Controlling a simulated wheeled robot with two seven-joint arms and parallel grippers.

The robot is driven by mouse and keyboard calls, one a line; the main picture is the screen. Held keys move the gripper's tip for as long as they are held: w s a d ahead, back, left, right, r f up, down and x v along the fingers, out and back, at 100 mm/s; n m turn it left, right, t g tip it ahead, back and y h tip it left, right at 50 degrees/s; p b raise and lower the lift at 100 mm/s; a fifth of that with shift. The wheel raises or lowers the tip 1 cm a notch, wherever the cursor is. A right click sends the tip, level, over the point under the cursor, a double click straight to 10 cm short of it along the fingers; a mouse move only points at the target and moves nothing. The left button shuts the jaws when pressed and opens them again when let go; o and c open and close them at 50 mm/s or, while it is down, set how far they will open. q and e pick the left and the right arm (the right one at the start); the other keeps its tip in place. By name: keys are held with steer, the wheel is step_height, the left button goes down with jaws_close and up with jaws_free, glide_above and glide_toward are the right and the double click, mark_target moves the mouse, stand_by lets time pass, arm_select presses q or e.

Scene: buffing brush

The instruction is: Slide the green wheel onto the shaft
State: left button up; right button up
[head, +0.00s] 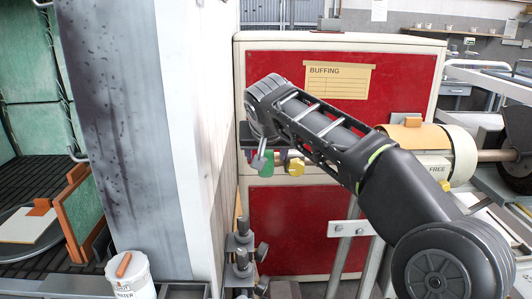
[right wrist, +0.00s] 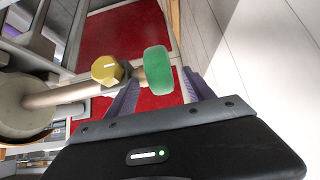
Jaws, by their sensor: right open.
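The green wheel (head: 266,164) is at the left end of the shaft, left of a yellow hex nut (head: 296,166), in the head view. In the right wrist view the green wheel (right wrist: 158,68) stands at the tip of the shaft (right wrist: 62,95), beyond the hex nut (right wrist: 107,70). How far it sits on the shaft is unclear. My right gripper (head: 259,150) is open at the wheel. In the right wrist view its fingers (right wrist: 160,80) stand apart on either side of the wheel; I cannot tell whether they touch it. My left gripper is not in view.
A cream motor housing (head: 452,155) carries the shaft at right. A red-panelled cabinet (head: 300,225) stands behind the wheel. A tall pale wall (head: 195,120) lies close on the left. A white tub (head: 130,277) and metal clamps (head: 240,262) are below.

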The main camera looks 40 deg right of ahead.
steer(key=v, duration=0.7)
steer(key=shift+s+a+r, duration=0.2)
steer(key=shift+r, duration=0.05)
stand_by(0.3)
